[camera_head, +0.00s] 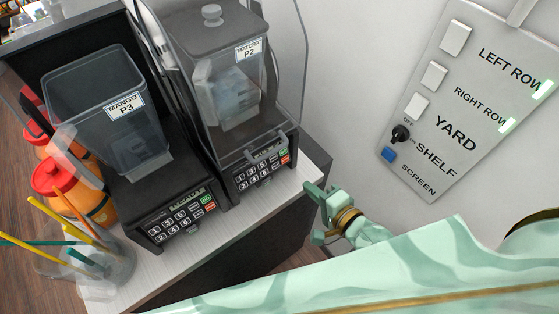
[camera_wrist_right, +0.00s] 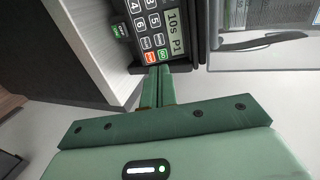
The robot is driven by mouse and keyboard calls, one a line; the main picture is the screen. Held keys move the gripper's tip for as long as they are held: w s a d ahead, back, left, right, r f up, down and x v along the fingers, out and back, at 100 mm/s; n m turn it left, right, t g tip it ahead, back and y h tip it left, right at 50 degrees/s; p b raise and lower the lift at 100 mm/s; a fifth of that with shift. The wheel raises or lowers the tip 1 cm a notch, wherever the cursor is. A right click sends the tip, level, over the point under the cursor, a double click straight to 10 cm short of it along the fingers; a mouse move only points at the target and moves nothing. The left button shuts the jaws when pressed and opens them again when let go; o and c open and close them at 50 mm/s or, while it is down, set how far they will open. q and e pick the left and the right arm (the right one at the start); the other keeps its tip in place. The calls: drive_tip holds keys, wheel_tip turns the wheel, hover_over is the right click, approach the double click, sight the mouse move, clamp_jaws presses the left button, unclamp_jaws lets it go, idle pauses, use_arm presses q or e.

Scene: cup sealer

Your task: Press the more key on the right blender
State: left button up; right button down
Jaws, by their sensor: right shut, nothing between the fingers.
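The right blender (camera_head: 220,85) has a clear jug labelled MATCHA P2 under a clear hood. Its keypad (camera_head: 262,172) is on the low front, with number keys, a green key (camera_head: 284,152) and a red key (camera_head: 285,160). In the right wrist view a display (camera_wrist_right: 176,28) reads "10s P1" beside the keys. No key there is legible to me as more. My right gripper (camera_head: 311,188) is beside the counter edge, right of the right blender. In the wrist view its shut, empty fingers (camera_wrist_right: 157,72) point at the green and red keys; contact is unclear. My left gripper is not in view.
The left blender (camera_head: 105,110), labelled MANGO P3, stands close by. Orange bottles with red lids (camera_head: 55,180) and a clear cup of straws (camera_head: 100,265) are at left. A wall panel (camera_head: 455,110) with switches is at right. Some bare counter (camera_head: 235,225) lies in front.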

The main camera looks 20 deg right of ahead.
approach(273, 157)
drive_tip(key=x, duration=0.5)
drive_tip(key=shift+w+f+b, duration=0.1)
drive_tip(key=shift+f+b, duration=0.1)
drive_tip(key=shift+b, duration=0.1)
drive_tip(key=shift+x, duration=0.8)
drive_tip(key=shift+w+a+f+b, duration=0.15)
drive_tip(key=shift+w+b, duration=0.25)
drive_tip(key=shift+b, duration=0.05)
drive_tip(key=shift+s, duration=0.2)
drive_tip(key=shift+w, duration=0.1)
